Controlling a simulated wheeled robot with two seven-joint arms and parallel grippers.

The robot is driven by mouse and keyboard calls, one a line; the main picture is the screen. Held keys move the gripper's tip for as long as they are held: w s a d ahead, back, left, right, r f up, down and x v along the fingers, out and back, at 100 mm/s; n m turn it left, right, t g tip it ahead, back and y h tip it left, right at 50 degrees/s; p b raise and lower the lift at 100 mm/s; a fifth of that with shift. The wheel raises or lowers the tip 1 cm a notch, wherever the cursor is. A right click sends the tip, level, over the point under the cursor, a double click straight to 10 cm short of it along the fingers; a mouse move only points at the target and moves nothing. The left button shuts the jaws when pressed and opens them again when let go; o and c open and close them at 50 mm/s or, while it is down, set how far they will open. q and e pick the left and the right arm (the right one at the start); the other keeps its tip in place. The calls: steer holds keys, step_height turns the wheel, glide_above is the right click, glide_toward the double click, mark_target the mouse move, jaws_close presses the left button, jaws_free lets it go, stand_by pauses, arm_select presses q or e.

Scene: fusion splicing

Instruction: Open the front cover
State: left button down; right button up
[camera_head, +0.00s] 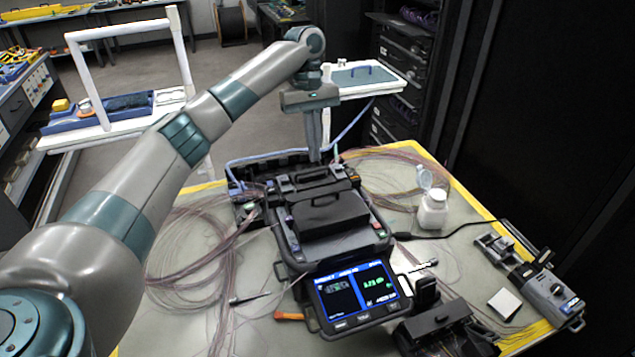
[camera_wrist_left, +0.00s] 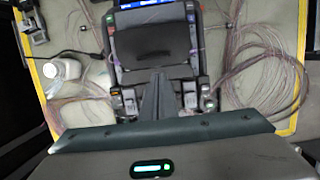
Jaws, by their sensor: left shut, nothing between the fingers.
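The fusion splicer (camera_head: 375,245) stands on the table with its lit screen (camera_head: 355,292) at the near side. Its dark cover (camera_head: 325,212) lies over the middle of the body and looks closed. The cover also shows in the left wrist view (camera_wrist_left: 152,48). My left gripper (camera_head: 314,157) reaches over from the left and points down at the splicer's far end, with its fingers shut and empty. In the left wrist view its fingertips (camera_wrist_left: 158,76) overlap the cover's edge; I cannot tell whether they touch it. My right gripper is not in view.
A white bottle (camera_head: 432,212) and a grey tool (camera_head: 545,290) stand to the right. A black device (camera_head: 440,325) sits at the near edge. Thin fibres (camera_head: 190,235) lie loose on both sides. A dark rack (camera_head: 560,110) rises beyond the table's right edge.

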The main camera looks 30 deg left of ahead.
arm_select(q)
steer(key=f, duration=0.1)
steer(key=p, duration=0.3)
glide_above(319, 200)
steer(key=a, duration=0.1)
steer(key=f, duration=0.5)
steer(key=w+f, duration=0.1)
steer(key=f, duration=0.1)
steer(key=shift+a+f, duration=0.1)
steer(key=shift+f, duration=0.15)
steer(key=shift+s+f, duration=0.15)
steer(key=shift+f, duration=0.55)
steer(key=shift+p, duration=0.3)
